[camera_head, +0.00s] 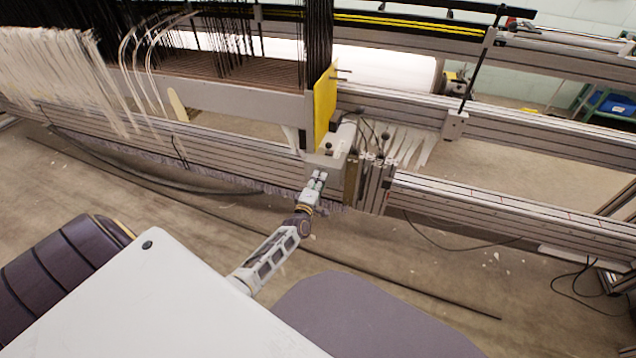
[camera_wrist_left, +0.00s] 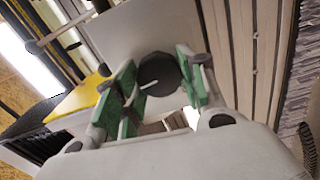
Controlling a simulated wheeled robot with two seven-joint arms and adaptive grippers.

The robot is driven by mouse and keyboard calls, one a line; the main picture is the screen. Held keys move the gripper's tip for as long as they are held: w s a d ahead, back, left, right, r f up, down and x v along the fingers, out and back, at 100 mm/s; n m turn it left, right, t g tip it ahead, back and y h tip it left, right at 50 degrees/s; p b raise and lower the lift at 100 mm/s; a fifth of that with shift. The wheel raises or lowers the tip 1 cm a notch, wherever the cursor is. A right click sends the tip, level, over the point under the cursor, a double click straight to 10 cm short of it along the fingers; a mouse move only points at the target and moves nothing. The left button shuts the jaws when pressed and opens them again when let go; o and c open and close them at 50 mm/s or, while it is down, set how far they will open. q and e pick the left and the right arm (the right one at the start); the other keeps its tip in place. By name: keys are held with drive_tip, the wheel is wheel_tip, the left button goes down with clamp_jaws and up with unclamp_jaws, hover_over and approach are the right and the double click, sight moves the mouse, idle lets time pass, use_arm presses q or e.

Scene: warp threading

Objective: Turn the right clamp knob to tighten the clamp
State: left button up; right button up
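A round black knob (camera_wrist_left: 158,73) with a white mark on its face sits on a light grey plate in the left wrist view. My left gripper (camera_wrist_left: 160,82) has one green-padded finger on each side of it. The pads are about a knob's width apart and look close against its sides. In the head view my left gripper (camera_head: 318,178) reaches the front of the grey clamp block (camera_head: 325,160) on the loom rail, and its fingers hide the knob there. My right gripper is not in view.
A yellow plate (camera_head: 325,105) stands upright just above the clamp block. Metal strips and white threads (camera_head: 408,147) hang to its right. The long grey rail (camera_head: 480,208) runs across, with cables on the floor in front.

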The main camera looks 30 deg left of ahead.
use_arm(q)
drive_tip(key=o, duration=0.4)
drive_tip(key=shift+s, duration=0.15)
drive_tip(key=shift+v, duration=5.8)
drive_tip(key=shift+f, duration=0.1)
drive_tip(key=shift+m, duration=0.3)
